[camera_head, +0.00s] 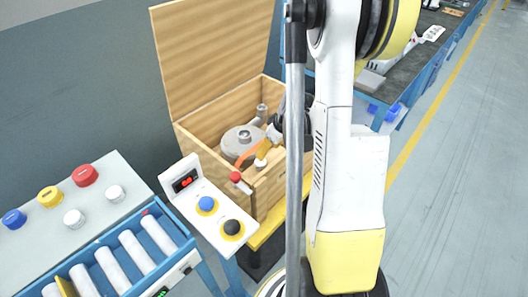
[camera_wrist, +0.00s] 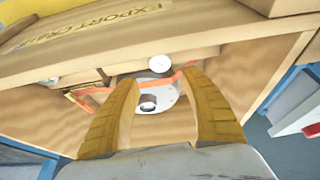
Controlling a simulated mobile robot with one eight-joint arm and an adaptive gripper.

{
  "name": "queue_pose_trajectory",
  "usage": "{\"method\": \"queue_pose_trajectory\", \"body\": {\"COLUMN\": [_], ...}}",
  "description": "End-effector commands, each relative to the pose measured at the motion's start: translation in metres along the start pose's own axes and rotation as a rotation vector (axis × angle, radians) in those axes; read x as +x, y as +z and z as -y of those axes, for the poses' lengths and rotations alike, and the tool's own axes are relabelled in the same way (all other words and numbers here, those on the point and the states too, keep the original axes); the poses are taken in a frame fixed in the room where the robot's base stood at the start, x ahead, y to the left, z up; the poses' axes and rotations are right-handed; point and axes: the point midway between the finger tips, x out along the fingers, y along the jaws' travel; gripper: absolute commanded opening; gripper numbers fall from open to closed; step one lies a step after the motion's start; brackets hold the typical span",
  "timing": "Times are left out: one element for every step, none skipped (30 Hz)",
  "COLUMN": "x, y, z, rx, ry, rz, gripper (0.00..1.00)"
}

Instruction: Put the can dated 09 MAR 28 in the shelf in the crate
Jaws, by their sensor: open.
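The open wooden crate (camera_head: 215,110) stands at centre in the head view, its lid raised at the back. In the wrist view, its board (camera_wrist: 85,45) carries the words EXPORT CRATE. A grey round blower (camera_head: 238,142) sits inside the crate. My gripper (camera_head: 263,152) is over the crate's front right part. In the wrist view my gripper (camera_wrist: 165,105) has its two yellow-brown fingers apart. A small white disc (camera_wrist: 159,65) and a grey flanged part (camera_wrist: 155,97) show beyond and between them, with nothing visibly held. No can dated 09 MAR 28 and no shelf can be made out.
An orange strap (camera_head: 249,152) runs by the blower. A button box (camera_head: 208,205) and a blue-framed roller conveyor (camera_head: 112,270) stand in front left. My arm hides the crate's right side. Open floor (camera_head: 455,180) lies right.

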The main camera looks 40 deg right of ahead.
Motion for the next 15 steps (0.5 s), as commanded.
{"method": "queue_pose_trajectory", "body": {"x": [-0.009, -0.012, -0.015, -0.017, -0.018, -0.019, -0.019, -0.02, -0.023, -0.025, -0.03, -0.037, -0.044, -0.053, -0.066], "y": [-0.001, -0.001, 0.0, 0.0, 0.0, 0.0, 0.0, -0.001, -0.003, -0.005, -0.009, -0.015, -0.02, -0.026, -0.034], "z": [0.0, 0.0, 0.0, 0.0, 0.0, 0.0, 0.0, 0.001, 0.004, 0.007, 0.012, 0.021, 0.029, 0.039, 0.055], "rx": [0.0, 0.0, 0.0, 0.0, 0.0, 0.001, 0.0, 0.0, -0.001, -0.001, 0.0, 0.0, 0.002, 0.002, 0.005], "ry": [0.0, 0.0, 0.0, 0.0, 0.0, 0.0, 0.0, 0.0, 0.001, 0.002, 0.004, 0.008, 0.013, 0.017, 0.023], "rz": [0.0, 0.0, 0.0, 0.0, 0.0, 0.0, 0.0, 0.0, -0.001, -0.001, -0.002, -0.004, -0.006, -0.008, -0.014], "gripper": [0.54, 0.54, 0.54, 0.54, 0.54, 0.54, 0.54, 0.54, 0.54, 0.54, 0.54, 0.54, 0.54, 0.54, 0.54]}}
